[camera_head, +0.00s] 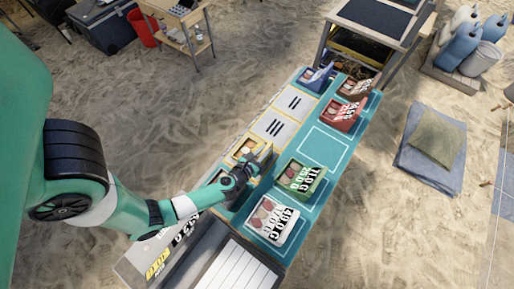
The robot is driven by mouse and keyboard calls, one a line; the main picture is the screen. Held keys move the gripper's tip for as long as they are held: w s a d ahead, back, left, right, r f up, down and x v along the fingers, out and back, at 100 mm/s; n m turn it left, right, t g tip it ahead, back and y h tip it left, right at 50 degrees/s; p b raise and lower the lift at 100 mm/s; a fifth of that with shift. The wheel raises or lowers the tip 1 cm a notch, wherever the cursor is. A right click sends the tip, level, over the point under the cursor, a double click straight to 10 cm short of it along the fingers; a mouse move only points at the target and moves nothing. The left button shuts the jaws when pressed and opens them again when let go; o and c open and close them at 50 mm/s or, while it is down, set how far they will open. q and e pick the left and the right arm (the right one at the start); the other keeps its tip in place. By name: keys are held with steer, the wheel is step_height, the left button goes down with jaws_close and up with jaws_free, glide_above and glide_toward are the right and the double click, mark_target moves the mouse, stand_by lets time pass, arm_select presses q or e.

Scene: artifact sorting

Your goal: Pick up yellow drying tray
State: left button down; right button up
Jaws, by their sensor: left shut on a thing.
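The yellow drying tray (247,148) is on the left side of the teal table (322,149), at the near end of a row of marked pale panels. My left gripper (246,166) is at its near edge and shut on it. The gripper and wrist cover part of the tray, so its near side is hidden. Small pale and brown pieces seem to lie inside it. Whether the tray is lifted off the surface I cannot tell. My right gripper is not in view.
An outlined teal area (325,146) between the red and green trays is empty.

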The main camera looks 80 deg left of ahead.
arm_select(q)
steer(key=shift+r, duration=0.1)
step_height(320, 180, up, 3)
steer(key=shift+f+p, duration=0.2)
steer(key=shift+p, duration=0.95)
steer(key=s+d+r+p, duration=0.3)
steer(key=s+d+r, duration=0.2)
steer(key=s+r, duration=0.5)
steer(key=shift+s+r+p, duration=0.15)
steer(key=shift+s+p, duration=0.2)
steer(key=shift+s, duration=1.15)
steer(key=shift+d, duration=0.1)
